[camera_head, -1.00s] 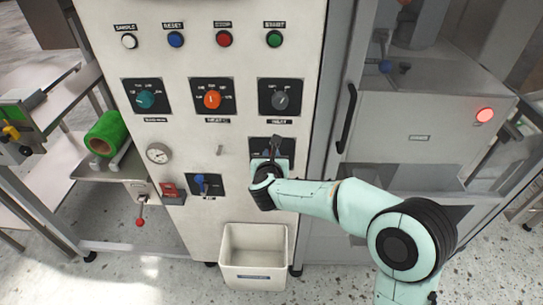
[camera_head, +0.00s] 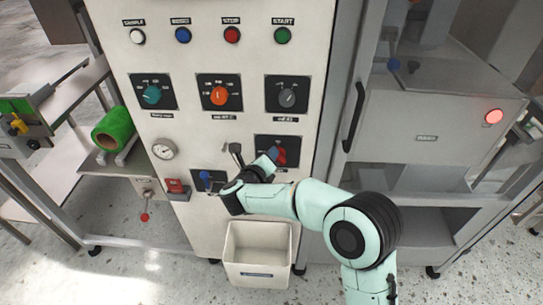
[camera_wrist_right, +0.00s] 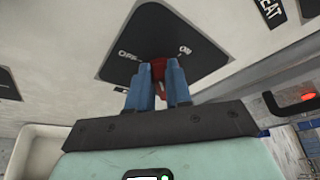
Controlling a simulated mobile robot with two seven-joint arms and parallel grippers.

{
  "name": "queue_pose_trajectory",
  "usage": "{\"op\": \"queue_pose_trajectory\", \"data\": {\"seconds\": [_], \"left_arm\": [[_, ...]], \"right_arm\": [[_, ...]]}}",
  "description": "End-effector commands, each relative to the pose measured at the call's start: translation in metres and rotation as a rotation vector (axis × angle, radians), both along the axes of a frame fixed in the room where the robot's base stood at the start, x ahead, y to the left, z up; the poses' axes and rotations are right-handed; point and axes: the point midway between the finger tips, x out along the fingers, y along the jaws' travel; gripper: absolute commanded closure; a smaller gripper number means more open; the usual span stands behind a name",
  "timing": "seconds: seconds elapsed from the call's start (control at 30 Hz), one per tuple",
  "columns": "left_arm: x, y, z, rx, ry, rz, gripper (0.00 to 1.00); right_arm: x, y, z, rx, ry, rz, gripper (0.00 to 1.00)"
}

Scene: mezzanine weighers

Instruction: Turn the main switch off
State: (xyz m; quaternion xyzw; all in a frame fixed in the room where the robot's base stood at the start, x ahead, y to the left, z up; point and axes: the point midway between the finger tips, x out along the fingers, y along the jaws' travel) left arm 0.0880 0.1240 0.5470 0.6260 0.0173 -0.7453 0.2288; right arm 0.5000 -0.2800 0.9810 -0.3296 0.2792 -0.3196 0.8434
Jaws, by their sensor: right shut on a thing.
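The main switch is a red handle (camera_head: 281,157) on a black plate (camera_head: 293,143) low on the white cabinet front. In the right wrist view the plate (camera_wrist_right: 120,62) carries the words OFF at left and ON at right. My right gripper (camera_head: 270,160) comes at the plate from the lower left. In the wrist view its two blue fingers (camera_wrist_right: 159,84) are shut on the red handle (camera_wrist_right: 158,70), one on each side. The fingers hide much of the handle, so I cannot tell exactly where it points. My left gripper is not in view.
A blue switch (camera_head: 205,180) and a red part (camera_head: 176,187) sit left of my wrist. Dials (camera_head: 219,95) and push buttons (camera_head: 232,35) are above. A white bin (camera_head: 257,275) stands below. A glass-doored cabinet with a black door handle (camera_head: 353,112) is at right.

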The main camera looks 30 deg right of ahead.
Motion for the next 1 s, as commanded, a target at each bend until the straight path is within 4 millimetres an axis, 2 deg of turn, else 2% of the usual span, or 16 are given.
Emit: {"op": "queue_pose_trajectory", "data": {"seconds": [0.6, 1.0], "left_arm": [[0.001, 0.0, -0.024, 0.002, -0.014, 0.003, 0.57], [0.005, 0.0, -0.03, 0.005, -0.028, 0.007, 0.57]], "right_arm": [[0.004, 0.007, -0.017, -0.47, 0.286, 0.002, 1.0], [0.005, 0.008, -0.022, -0.627, 0.383, 0.003, 1.0]]}}
